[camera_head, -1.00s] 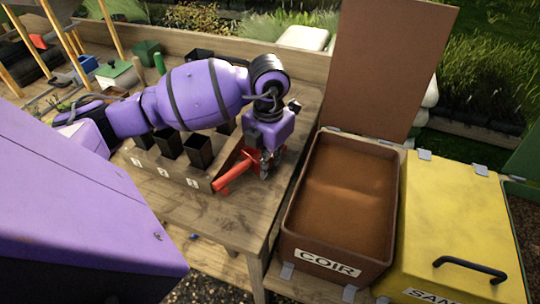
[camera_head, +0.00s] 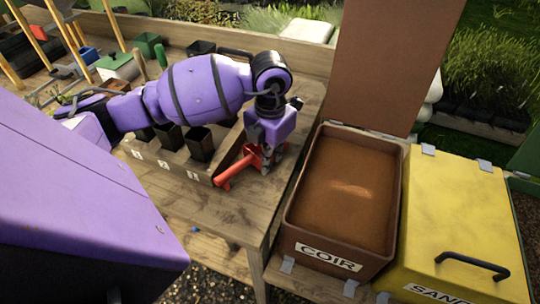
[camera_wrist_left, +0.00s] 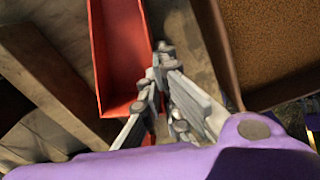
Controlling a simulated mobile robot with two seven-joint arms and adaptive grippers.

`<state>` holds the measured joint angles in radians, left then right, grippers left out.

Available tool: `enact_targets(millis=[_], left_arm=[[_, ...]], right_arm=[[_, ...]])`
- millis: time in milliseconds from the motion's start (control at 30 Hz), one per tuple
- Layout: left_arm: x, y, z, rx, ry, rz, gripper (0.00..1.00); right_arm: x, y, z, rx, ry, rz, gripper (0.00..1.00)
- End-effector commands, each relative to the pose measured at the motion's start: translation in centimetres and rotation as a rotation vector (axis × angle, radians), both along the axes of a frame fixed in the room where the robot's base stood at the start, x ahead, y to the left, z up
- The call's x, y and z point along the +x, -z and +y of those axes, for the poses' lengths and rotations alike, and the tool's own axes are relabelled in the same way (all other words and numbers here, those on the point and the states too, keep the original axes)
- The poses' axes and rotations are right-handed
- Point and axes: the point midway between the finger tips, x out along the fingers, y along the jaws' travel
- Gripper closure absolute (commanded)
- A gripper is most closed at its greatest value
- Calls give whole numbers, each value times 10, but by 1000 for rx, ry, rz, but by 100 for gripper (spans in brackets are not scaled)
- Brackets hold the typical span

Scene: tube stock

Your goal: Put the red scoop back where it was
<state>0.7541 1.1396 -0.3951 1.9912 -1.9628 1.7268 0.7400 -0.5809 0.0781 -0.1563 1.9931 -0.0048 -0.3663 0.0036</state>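The red scoop (camera_head: 236,171) lies at the front right corner of the wooden table, against the end of a low wooden tray (camera_head: 165,171). Its handle points to the lower left. My left gripper (camera_head: 266,168) points down at the scoop and partly hides its pan. In the left wrist view the scoop's red pan (camera_wrist_left: 122,55) lies left of my left gripper (camera_wrist_left: 163,68). The fingertips are close together at the pan's edge, and a bit of red shows behind one finger. I cannot tell whether they grip it. My right gripper is not in view.
The open COIR bin (camera_head: 325,254) stands right of the table, its lid (camera_head: 380,65) raised behind. A closed yellow SAND bin (camera_head: 455,225) is beside it. Black pots (camera_head: 200,144) stand in the tray. Bare tabletop (camera_head: 215,212) lies in front.

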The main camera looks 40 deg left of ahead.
Motion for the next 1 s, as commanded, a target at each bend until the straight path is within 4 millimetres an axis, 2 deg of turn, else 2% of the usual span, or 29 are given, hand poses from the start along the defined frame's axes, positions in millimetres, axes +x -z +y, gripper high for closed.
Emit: enact_targets(millis=[67, 233, 633, 767, 1000], left_arm=[[0, 2, 0, 0, 0, 0, 97], [0, 1, 0, 0, 0, -1, 75], [0, -5, 0, 1, 0, -2, 73], [1, -23, 0, 2, 0, -4, 73], [1, -75, -1, 2, 0, -6, 73]], right_arm=[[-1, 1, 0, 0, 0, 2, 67], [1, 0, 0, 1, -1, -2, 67], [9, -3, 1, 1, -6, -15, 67], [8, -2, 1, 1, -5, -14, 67], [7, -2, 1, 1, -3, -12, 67]])
